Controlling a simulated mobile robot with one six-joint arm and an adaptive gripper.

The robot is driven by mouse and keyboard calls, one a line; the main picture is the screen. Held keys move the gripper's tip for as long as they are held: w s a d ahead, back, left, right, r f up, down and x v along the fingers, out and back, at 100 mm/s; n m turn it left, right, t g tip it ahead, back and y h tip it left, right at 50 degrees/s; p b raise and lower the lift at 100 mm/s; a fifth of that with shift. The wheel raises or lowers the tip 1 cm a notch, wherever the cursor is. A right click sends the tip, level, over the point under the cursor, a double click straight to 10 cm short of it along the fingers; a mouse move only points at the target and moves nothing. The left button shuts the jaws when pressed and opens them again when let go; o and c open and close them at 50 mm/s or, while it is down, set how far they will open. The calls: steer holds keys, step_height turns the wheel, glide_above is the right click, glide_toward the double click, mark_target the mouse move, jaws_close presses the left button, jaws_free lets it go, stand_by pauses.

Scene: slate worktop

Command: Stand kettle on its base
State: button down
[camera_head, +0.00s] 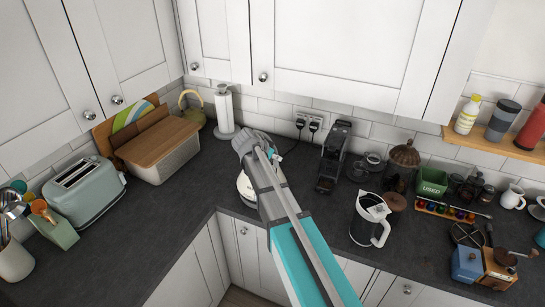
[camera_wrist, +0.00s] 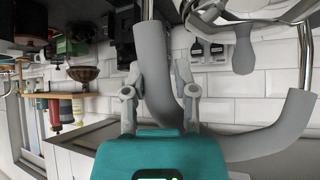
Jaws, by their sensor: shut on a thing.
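The kettle's thick grey handle (camera_wrist: 153,85) passes between the two fingers of my gripper (camera_wrist: 160,100) in the wrist view, and the fingers are shut on it. Bright metal rods (camera_wrist: 305,45) join the handle's ends. In the head view my gripper (camera_head: 262,150) is over the back corner of the worktop, and my arm covers much of what lies behind it. A rounded white body (camera_head: 246,188), apparently the kettle, shows beside and behind the arm. I cannot make out the kettle's base, or whether the kettle touches anything beneath it.
A paper towel roll (camera_head: 224,108) and a wooden-lidded bread bin (camera_head: 160,148) stand to the left. A black coffee machine (camera_head: 333,155) and a dark container with a white handle (camera_head: 370,220) stand to the right. Plugged wall sockets (camera_head: 307,122) are behind. Worktop left of the arm is clear.

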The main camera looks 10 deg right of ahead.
steer(key=shift+s+d, duration=0.15)
steer(key=shift+d, duration=0.2)
stand_by(0.7)
steer(key=shift+f+b, duration=0.45)
steer(key=shift+b, duration=0.05)
stand_by(1.2)
steer(key=c, duration=0.7)
jaws_free()
steer(key=shift+s+a+r, duration=0.1)
steer(key=shift+r, duration=0.05)
steer(key=shift+p+v, duration=3.9)
steer(key=shift+v, duration=1.5)
steer(key=shift+s, duration=0.1)
